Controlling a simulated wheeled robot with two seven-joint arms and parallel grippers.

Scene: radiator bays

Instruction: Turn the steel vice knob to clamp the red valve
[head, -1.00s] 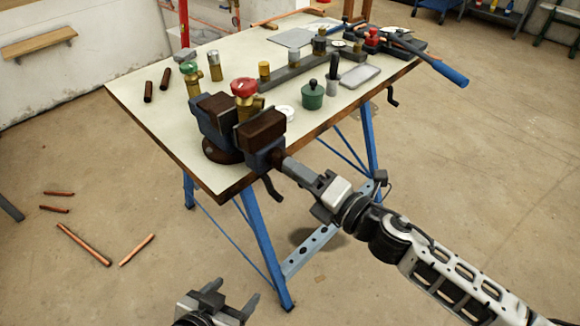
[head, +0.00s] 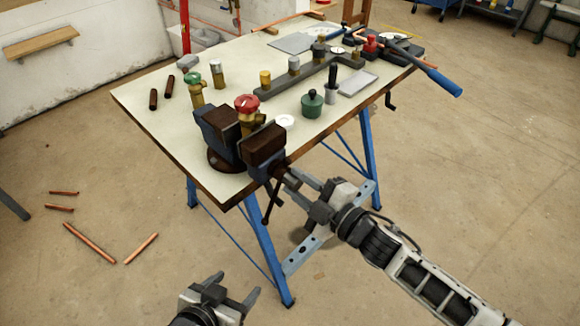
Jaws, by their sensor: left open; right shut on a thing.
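The vice (head: 222,160) is bolted at the table's near corner, with dark brown jaw faces. The red valve (head: 246,103) has a red handwheel and brass body and stands upright between the jaws. Whether both jaws touch it is hidden by the front jaw. The steel vice knob (head: 291,182) sticks out at the front of the vice, partly covered by fingers. My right gripper (head: 296,184) is shut on the knob. A dark bar (head: 270,203) hangs below the front jaw. My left gripper (head: 234,295) is open and empty, low in front of the table.
The table (head: 160,125) carries a green-topped valve (head: 194,83), a green pot (head: 312,104), a grey rail (head: 290,80) with fittings, and a blue-handled tool (head: 440,80). Copper pipes (head: 88,242) lie on the floor at left. The floor at right is clear.

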